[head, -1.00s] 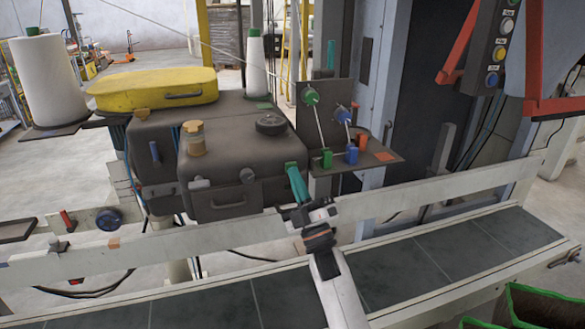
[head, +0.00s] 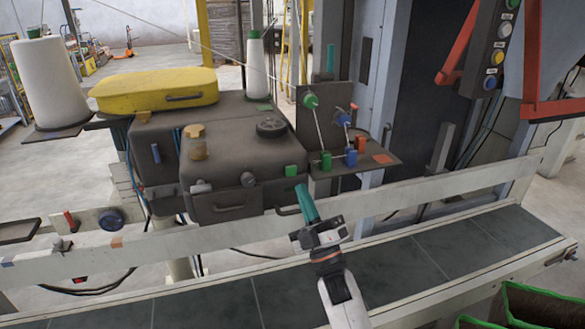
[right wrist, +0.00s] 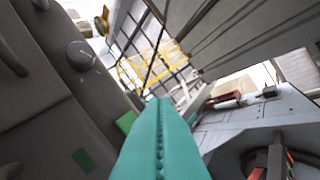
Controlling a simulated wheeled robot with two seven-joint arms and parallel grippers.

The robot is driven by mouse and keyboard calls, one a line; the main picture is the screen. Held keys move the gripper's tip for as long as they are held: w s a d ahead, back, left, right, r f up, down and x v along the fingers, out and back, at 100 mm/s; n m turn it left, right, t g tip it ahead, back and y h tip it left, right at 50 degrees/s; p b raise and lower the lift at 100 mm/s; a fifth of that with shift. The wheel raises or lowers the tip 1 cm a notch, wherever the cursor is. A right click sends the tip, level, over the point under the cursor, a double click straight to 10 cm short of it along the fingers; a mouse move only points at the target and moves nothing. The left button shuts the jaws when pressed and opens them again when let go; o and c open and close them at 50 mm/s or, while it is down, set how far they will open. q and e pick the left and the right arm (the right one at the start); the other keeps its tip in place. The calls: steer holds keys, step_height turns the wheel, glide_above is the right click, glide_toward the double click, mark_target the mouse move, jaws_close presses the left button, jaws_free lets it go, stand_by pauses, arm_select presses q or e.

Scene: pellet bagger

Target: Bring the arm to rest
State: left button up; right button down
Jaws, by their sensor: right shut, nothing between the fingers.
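My right gripper (head: 301,188) has teal fingers, pressed together with nothing between them. It hangs above the near rail, just in front of the dark sewing machine housing (head: 232,208). Its fingertips point up at the housing, a little below and right of a green square button (head: 291,170); a small gap shows between them. In the right wrist view the closed teal fingers (right wrist: 160,140) fill the lower middle, with the dark housing to their left. My left gripper is not in view.
A light rail (head: 420,190) and a dark conveyor belt (head: 400,262) run across below. A small shelf (head: 375,160) with green and blue thread guides stands right of the housing. A white thread cone (head: 45,80) stands at left. Green-rimmed bins (head: 520,300) sit lower right.

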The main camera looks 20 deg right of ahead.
steer(key=shift+s, duration=1)
